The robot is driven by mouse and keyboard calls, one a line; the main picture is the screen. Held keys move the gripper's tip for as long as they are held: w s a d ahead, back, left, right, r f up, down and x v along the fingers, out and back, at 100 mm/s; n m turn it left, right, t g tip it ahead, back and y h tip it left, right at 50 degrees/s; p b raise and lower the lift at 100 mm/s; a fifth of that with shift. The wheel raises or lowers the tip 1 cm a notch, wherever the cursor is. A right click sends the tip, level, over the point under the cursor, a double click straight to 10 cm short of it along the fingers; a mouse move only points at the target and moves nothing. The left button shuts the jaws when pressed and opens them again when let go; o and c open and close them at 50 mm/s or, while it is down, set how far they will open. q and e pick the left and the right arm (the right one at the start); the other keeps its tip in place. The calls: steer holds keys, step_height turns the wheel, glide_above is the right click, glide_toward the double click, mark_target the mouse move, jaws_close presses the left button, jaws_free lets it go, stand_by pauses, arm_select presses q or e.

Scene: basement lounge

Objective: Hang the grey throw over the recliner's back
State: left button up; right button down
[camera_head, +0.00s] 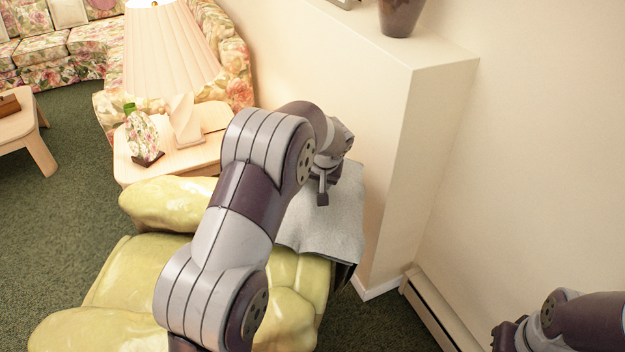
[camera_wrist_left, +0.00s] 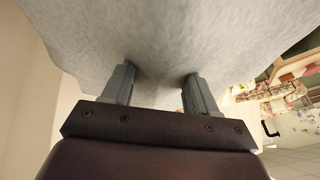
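The grey throw (camera_head: 335,232) lies draped over the top of the yellow recliner's back (camera_head: 312,282), with an edge hanging on the side by the wall. My left gripper (camera_head: 322,197) is at the throw's upper part, partly hidden by its own wrist. In the left wrist view the throw (camera_wrist_left: 165,35) fills the upper part, right at the fingertips. The left fingers (camera_wrist_left: 160,88) stand apart with a clear gap, and I see no cloth pinched between them. My right gripper (camera_head: 503,336) is at the lower right, away from the throw; its fingers cannot be made out.
A wooden side table (camera_head: 135,170) with a pleated lamp (camera_head: 168,55) and a floral ornament (camera_head: 143,135) stands beyond the recliner. A cream half wall (camera_head: 385,110) with a dark vase (camera_head: 399,15) is close beside the throw. A baseboard heater (camera_head: 432,305) runs along the right wall.

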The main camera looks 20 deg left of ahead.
arm_select(q)
steer(key=b+v, duration=0.1)
steer(key=v, duration=1.1)
steer(key=shift+s+d+r+b, duration=0.2)
steer(key=shift+s+r+b, duration=0.05)
steer(key=shift+r+b, duration=0.1)
steer(key=shift+f, duration=0.2)
